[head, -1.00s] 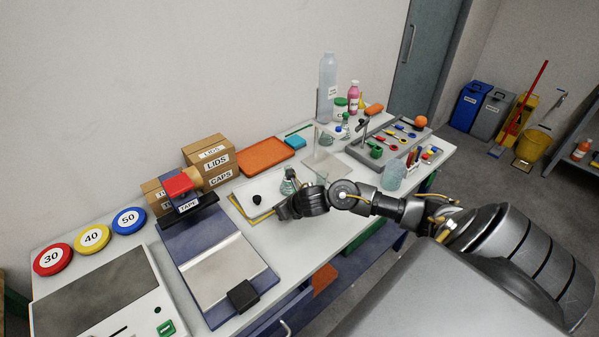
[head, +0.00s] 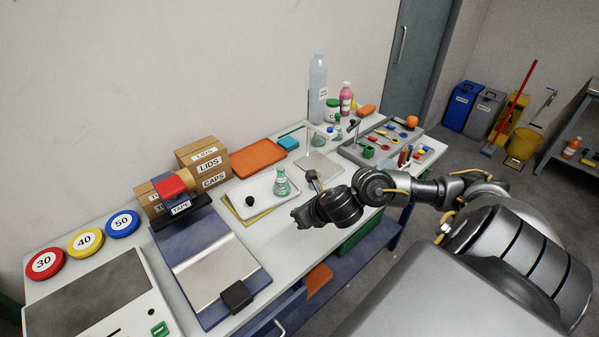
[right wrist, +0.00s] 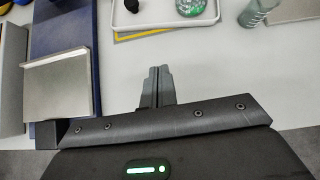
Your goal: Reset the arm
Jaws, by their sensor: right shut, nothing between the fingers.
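My right gripper (head: 302,216) is shut and empty, held over the front part of the white table (head: 262,245). In the right wrist view its two fingers (right wrist: 157,88) are pressed together with bare table beyond them. A flask with green liquid (head: 281,186) stands upright on a white tray (head: 236,191), behind and left of the gripper and apart from it. A black stopper (head: 250,200) lies on the same tray. The right wrist view also shows the tray (right wrist: 150,28), cut off at the top. My left gripper is not in view.
Boxes (head: 203,160) and an orange tray (head: 257,158) stand at the back. A grey rack with small parts (head: 357,157) is at the right.

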